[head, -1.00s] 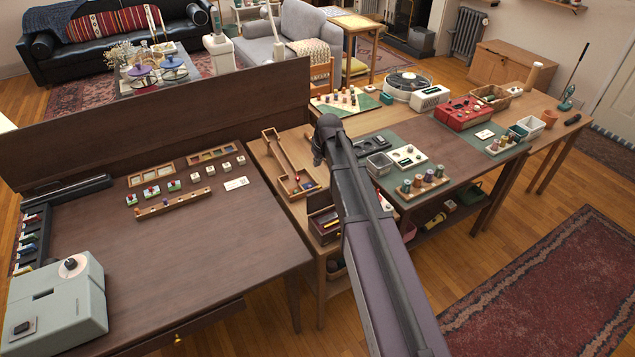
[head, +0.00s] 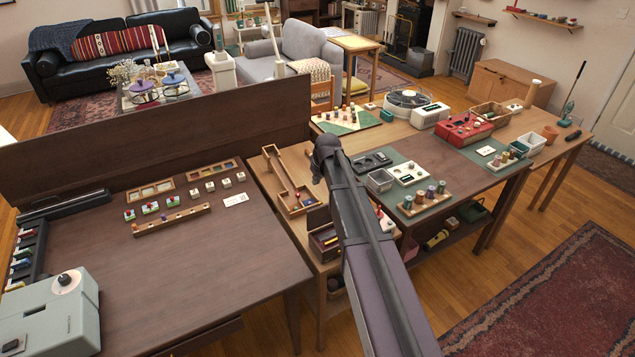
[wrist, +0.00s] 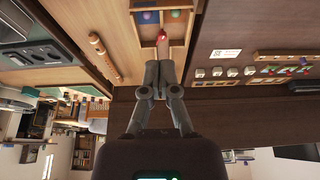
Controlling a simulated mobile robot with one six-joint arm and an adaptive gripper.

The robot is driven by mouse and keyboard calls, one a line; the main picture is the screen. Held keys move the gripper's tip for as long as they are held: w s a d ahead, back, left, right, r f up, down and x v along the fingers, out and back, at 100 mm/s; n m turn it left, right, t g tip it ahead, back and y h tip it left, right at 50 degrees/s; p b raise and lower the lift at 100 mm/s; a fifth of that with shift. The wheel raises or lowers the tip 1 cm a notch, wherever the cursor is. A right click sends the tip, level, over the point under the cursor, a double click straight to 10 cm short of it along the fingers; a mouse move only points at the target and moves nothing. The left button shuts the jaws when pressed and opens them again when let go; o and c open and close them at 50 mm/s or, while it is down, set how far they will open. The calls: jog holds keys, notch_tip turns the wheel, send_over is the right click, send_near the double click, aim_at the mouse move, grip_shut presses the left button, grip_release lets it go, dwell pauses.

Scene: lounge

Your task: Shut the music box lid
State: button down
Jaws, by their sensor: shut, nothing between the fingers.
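The music box (head: 325,241) looks to be the small dark wooden box at the front edge of the middle table in the head view. Its lid (head: 317,217) stands raised at the back, so it is open. My arm covers its right side. The end of my arm is above and behind the box in that view, and the fingers are hidden there. In the wrist view my gripper (wrist: 159,76) is shut and empty, its fingertips close together. I cannot pick out the music box in the wrist view.
A wooden ball ramp (head: 284,176) lies behind the box; its tray (wrist: 149,18) with coloured balls shows in the wrist view. A white panel (head: 408,172) and a rack of spools (head: 424,199) stand to the right. The dark desk (head: 215,265) at left has a broad clear area.

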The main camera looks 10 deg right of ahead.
aim_at(322, 213)
jog(key=shift+d+b+x, duration=0.4)
jog(key=shift+b+x, duration=3.05)
jog(key=shift+x, duration=0.5)
jog(key=shift+s+d+r, duration=0.1)
jog(key=shift+s+d, duration=0.1)
jog(key=shift+s, duration=1.75)
jog(key=shift+s+d+r+t, duration=0.1)
jog(key=shift+s+r+t, duration=0.05)
jog(key=shift+s+t, duration=0.25)
